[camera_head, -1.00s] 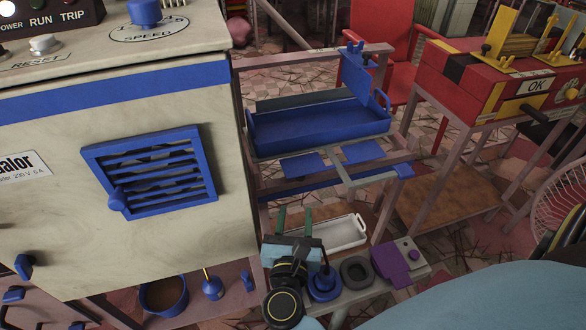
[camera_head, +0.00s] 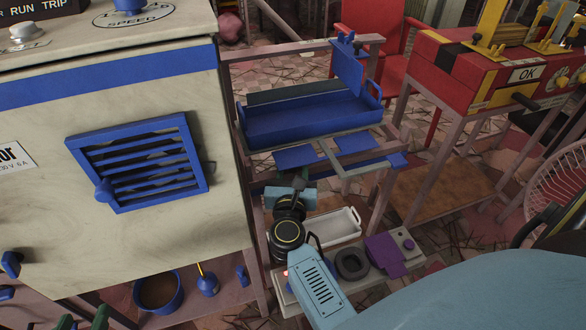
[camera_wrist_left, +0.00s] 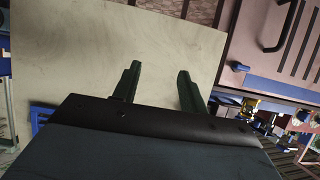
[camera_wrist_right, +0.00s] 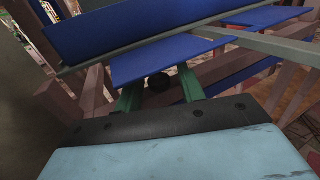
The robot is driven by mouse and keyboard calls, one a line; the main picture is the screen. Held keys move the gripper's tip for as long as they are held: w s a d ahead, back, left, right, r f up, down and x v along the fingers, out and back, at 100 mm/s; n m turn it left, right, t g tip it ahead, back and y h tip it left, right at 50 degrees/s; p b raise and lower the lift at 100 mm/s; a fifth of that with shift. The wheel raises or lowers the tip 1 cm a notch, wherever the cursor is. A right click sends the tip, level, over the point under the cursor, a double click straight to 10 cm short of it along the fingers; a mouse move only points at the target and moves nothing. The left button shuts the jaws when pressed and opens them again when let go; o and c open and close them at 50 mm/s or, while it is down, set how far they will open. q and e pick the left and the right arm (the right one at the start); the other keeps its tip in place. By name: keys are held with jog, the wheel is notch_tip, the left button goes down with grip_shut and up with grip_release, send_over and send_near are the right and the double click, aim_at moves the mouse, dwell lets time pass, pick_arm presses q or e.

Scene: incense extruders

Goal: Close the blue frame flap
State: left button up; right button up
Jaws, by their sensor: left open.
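A blue panel (camera_head: 349,68), which looks like the flap, stands upright at the right end of the blue frame tray (camera_head: 310,122). My right gripper (camera_head: 299,181) is below the tray, near a small blue plate (camera_head: 294,156) under its front edge. In the right wrist view its green fingers (camera_wrist_right: 160,84) are apart below the blue plate (camera_wrist_right: 165,57), with a dark round part showing between them. Contact with the plate cannot be told. My left gripper (camera_head: 84,320) is at the lower left edge, and its open fingers (camera_wrist_left: 155,85) face the pale cabinet.
The pale cabinet (camera_head: 100,110) with a blue louvred vent (camera_head: 140,165) stands at left. A white tray (camera_head: 334,227), a dark ring (camera_head: 352,263) and a purple block (camera_head: 385,254) are below the frame. A red machine (camera_head: 490,65) stands at right.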

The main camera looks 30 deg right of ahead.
grip_shut()
